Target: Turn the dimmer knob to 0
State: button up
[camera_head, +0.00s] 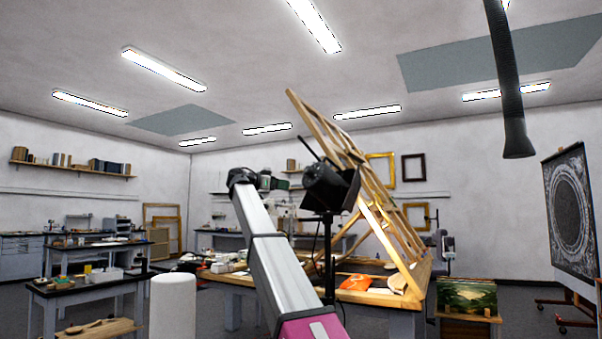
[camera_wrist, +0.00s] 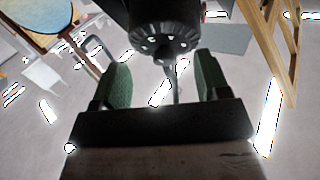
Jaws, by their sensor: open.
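A black lamp head (camera_head: 327,187) stands on a dark stand in front of the work table, with my gripper (camera_head: 282,184) just left of it. In the wrist view, the black round housing (camera_wrist: 165,28) fills the top centre, with a ring of small light spots. My gripper's green fingers (camera_wrist: 162,62) are apart, with no object visibly held between them. A thin dark stem (camera_wrist: 176,80) hangs from the housing and shows in the gap between the fingers. I cannot make out a dimmer knob or its markings in either view.
A tilted wooden frame (camera_head: 350,145) rises right behind the lamp from the work table (camera_head: 250,283). An orange cloth (camera_head: 366,283) lies on that table. A white cylinder (camera_head: 173,306) stands at front left. A dark hose (camera_head: 508,90) hangs at the right.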

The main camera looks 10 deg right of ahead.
jog(key=m+h, duration=0.1)
jog(key=m, duration=0.1)
send_near(306, 170)
jog(key=shift+g, duration=0.3)
jog(key=x, duration=0.9)
jog(key=shift+w+d+r, duration=0.15)
jog(key=shift+w+d, duration=0.05)
jog(key=shift+w, duration=0.15)
jog(key=shift+c, duration=0.4)
jog(key=c, duration=0.8)
